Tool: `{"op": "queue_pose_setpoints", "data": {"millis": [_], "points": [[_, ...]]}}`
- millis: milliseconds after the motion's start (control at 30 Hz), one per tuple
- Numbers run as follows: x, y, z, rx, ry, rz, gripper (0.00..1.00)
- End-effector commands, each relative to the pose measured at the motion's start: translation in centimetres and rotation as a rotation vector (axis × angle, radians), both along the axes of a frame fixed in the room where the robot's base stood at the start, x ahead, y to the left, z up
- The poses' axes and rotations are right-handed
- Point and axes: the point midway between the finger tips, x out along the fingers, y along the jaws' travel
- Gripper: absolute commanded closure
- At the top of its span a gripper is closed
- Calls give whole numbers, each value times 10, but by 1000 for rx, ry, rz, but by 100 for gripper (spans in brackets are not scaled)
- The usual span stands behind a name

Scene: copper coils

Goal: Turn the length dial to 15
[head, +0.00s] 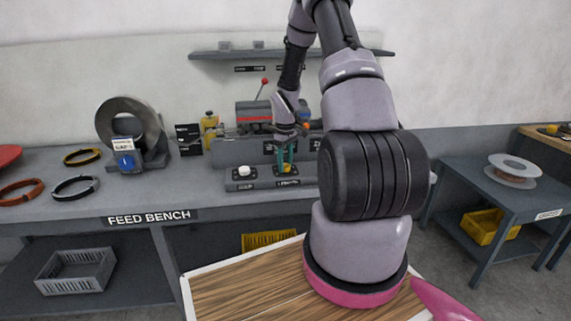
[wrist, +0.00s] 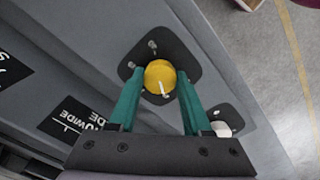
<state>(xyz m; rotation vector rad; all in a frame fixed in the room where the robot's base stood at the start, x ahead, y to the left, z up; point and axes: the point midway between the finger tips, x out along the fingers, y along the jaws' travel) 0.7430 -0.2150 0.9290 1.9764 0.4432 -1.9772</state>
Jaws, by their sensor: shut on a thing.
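In the wrist view the pointer runs from the middle toward the lower right edge. My gripper (wrist: 160,76) has its green fingers on either side of the dial and is shut on it. In the head view the gripper (head: 286,160) reaches down to the yellow dial (head: 287,169) on the bench machine. The dial's numbers cannot be read in either view.
A white knob (head: 245,171) sits on the panel left of the dial; a white knob (wrist: 221,129) also shows in the wrist view. A grey coil stand (head: 130,125) and loose rings stand left on the feed bench (head: 200,205). My arm hides the bench's right part.

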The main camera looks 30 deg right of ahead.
Motion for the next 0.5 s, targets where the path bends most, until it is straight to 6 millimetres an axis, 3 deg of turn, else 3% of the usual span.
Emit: {"op": "queue_pose_setpoints", "data": {"millis": [167,200,267,500], "points": [[2,-1,1,-1,-4,0,100],[1,-1,1,-1,-4,-1,40],[1,0,1,-1,-4,-1,21],[1,0,0,0,-1,-1,21]]}}
